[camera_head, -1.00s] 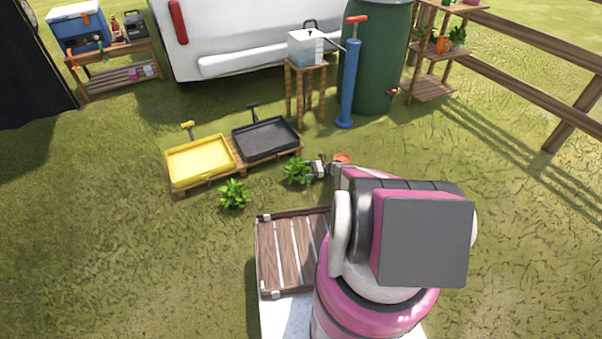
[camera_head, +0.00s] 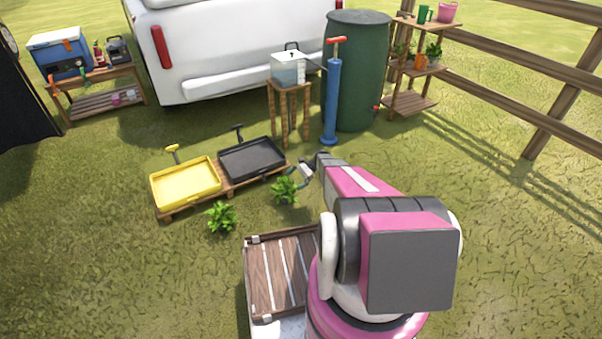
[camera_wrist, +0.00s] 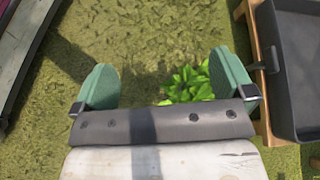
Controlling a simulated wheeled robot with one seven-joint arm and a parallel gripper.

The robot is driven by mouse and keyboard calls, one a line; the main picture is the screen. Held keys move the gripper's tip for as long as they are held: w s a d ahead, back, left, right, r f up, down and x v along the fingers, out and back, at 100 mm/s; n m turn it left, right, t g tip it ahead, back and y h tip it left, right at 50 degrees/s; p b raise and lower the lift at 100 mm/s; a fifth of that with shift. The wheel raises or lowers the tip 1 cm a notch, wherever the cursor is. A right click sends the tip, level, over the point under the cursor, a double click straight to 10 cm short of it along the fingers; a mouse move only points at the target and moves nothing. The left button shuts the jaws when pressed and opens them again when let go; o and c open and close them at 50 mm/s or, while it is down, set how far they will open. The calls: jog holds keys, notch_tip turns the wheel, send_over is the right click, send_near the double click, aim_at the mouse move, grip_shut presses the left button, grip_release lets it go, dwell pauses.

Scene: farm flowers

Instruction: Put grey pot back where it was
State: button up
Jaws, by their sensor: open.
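I cannot pick out a grey pot in either view. My gripper (camera_head: 308,172) is beyond the wooden crate, close to a leafy green plant (camera_head: 285,190) on the grass. In the wrist view my gripper's two green fingers (camera_wrist: 166,82) are wide apart with nothing held between them. The plant also shows in the wrist view (camera_wrist: 190,84), below and partly hidden by the right finger and the gripper's body. My arm hides part of the ground to the right of the gripper.
A second plant (camera_head: 221,217) stands left. A yellow tray (camera_head: 186,183) and a black tray (camera_head: 252,160) sit on a low pallet. A wooden crate (camera_head: 262,275) is in front. A stand (camera_head: 290,105), blue pump (camera_head: 331,100), green barrel (camera_head: 358,75) and shelf (camera_head: 412,102) are behind.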

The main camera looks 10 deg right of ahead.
jog(key=s+a+r+n+t+h, duration=0.1)
jog(key=s+r+n+h, duration=0.5)
jog(key=s+r, duration=0.7)
jog(key=s+a+r+n+t+h, duration=0.2)
jog(key=s+r+n+h, duration=0.4)
jog(key=s+r, duration=0.8)
notch_tip(320, 180, up, 4)
jog(key=shift+s+a+r, duration=0.2)
jog(key=shift+s+a, duration=0.1)
jog(key=shift+a, duration=0.05)
